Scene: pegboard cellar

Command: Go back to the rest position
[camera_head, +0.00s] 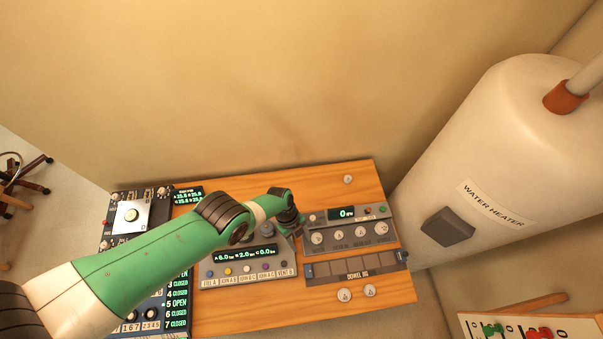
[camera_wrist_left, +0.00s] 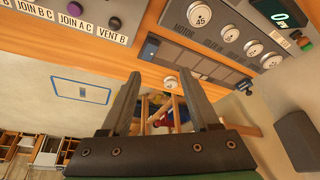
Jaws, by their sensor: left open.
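My left arm comes in from the left in the head view and reaches over the wooden board (camera_head: 245,318). My left gripper (camera_head: 292,222) is above the board, between the grey panel with coloured buttons (camera_head: 247,270) and the grey panel with round dials (camera_head: 350,238). Its fingers look small and dark there. In the left wrist view the gripper (camera_wrist_left: 158,92) is open, with its two dark fingers apart and nothing between them. Whether it touches a panel cannot be told. My right gripper is in neither view.
A white water heater (camera_head: 500,130) stands at the right, close to the board. A dark strip marked "DOWEL" (camera_head: 357,267) lies below the dials. A black panel (camera_head: 176,303) is partly hidden by my arm. A stool (camera_head: 18,185) stands far left. The wall behind is bare.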

